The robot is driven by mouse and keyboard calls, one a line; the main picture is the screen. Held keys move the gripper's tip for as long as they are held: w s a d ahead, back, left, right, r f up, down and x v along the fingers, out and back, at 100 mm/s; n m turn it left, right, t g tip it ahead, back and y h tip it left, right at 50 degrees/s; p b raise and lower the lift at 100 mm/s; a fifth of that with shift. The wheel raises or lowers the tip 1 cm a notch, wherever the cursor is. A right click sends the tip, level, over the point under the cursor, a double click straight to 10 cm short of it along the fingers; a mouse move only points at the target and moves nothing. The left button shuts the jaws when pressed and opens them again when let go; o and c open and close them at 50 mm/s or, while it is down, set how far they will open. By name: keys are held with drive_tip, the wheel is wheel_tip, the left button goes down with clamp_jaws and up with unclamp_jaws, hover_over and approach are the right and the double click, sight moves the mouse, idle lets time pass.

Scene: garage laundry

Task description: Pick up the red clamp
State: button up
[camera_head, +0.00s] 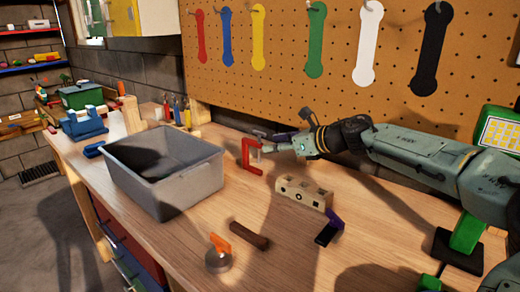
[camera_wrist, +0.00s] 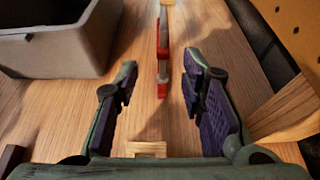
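The red clamp (camera_head: 245,154) is C-shaped and stands upright on the wooden workbench, right of the grey bin. In the wrist view the clamp (camera_wrist: 162,77) is seen nearly edge-on, with red parts and a grey length between them. My gripper (camera_head: 266,142) is just right of the clamp in the head view, low over the bench. In the wrist view my gripper (camera_wrist: 158,72) is open. Its purple-padded fingers lie on either side of the clamp's line, with a gap to each. The clamp's near end is around fingertip level; I cannot tell any contact.
The grey bin (camera_head: 165,185) stands close left of the clamp. A wooden block with holes (camera_head: 303,193), a dark brown bar (camera_head: 249,236) and a round metal piece with an orange handle (camera_head: 218,257) are nearer. The pegboard (camera_head: 290,80) rises behind.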

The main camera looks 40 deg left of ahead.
sight(249, 145)
drive_tip(key=p+x, duration=0.1)
drive_tip(key=x, duration=0.4)
drive_tip(key=shift+s+r, duration=0.15)
drive_tip(key=shift+r, duration=0.05)
drive_tip(key=shift+a+f+p, duration=0.15)
drive_tip(key=shift+a+p, duration=0.1)
drive_tip(key=shift+p, duration=0.05)
drive_tip(key=p+x, duration=0.2)
drive_tip(key=x, duration=0.1)
drive_tip(key=p+x, duration=0.1)
drive_tip(key=x, duration=0.1)
drive_tip(key=shift+w+a+r, duration=0.1)
drive_tip(key=shift+w+r, duration=0.25)
drive_tip(key=shift+r, duration=0.1)
drive_tip(key=shift+a+f, duration=0.15)
drive_tip(key=shift+f, duration=0.05)
drive_tip(key=shift+c, duration=0.2)
clamp_jaws()
